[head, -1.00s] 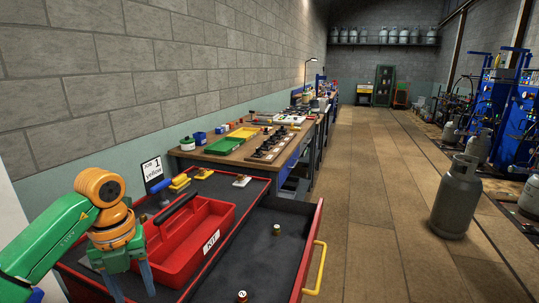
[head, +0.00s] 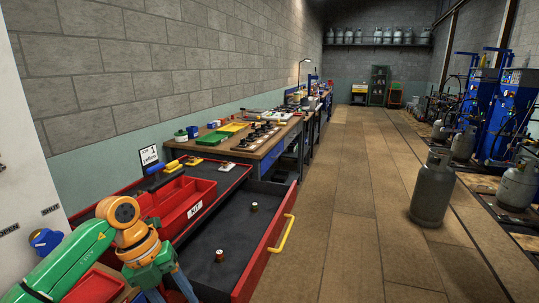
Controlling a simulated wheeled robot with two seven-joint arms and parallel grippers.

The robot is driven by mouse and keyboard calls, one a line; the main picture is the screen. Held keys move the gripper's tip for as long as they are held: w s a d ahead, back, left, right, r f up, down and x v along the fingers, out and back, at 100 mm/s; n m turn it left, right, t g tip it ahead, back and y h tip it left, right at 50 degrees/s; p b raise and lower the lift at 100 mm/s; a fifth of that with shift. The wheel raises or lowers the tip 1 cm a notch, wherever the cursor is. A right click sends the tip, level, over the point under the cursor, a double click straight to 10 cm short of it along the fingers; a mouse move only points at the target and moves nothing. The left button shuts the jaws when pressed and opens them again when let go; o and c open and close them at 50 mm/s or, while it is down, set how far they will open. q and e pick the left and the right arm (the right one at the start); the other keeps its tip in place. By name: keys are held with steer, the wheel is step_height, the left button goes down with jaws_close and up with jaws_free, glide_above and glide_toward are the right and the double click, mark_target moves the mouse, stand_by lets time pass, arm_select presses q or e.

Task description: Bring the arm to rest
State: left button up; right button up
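My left arm, green with orange joints, comes in from the lower left of the head view. My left gripper (head: 170,290) points down at the bottom edge, in front of the open red drawer (head: 262,262). Its two fingers are apart with nothing seen between them; their tips are cut off by the frame. The red KIT tray (head: 195,212) sits behind the gripper, on the bench top left of the drawer, partly hidden by my arm. My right arm and gripper are not in view.
A white panel (head: 28,150) marked OPEN and SHUT stands at left. A grey gas cylinder (head: 432,190) stands on the right. The floor between is clear.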

arm_select(q)
steer(key=w+d+f+n+t+h, duration=0.2)
steer(key=d+f+n+t+h, duration=0.15)
steer(key=d+h, duration=0.35)
steer(key=w+d+f+n+t+h, duration=0.2)
steer(key=d+f+n+h, duration=0.2)
steer(key=d, duration=0.4)
steer(key=s+a+f+n+t+y, duration=0.1)
steer(key=a+f+n+t+y, duration=0.3)
steer(key=f+n, duration=0.45)
steer(key=s+a+f+n+t+y, duration=0.1)
steer(key=a+f+n+t+y, duration=0.4)
steer(key=f, duration=0.6)
steer(key=s+a+f+n+g+y, duration=0.3)
steer(key=s+a+f+n+g, duration=0.2)
steer(key=s+f, duration=0.55)
steer(key=s+f+n+g+y, duration=0.1)
steer(key=s+f+g, duration=0.1)
steer(key=s, duration=0.7)
steer(key=s+a+f+n+g+y, duration=0.1)
steer(key=s+f+g, duration=0.2)
steer(key=s, duration=0.6)
steer(key=s+a+f+n+g, duration=0.1)
steer(key=s+f+n+g, duration=0.1)
steer(key=s, duration=0.7)
steer(key=shift+f+g+y, duration=0.4)
steer(key=shift+f+g, duration=0.15)
steer(key=shift+f, duration=0.3)
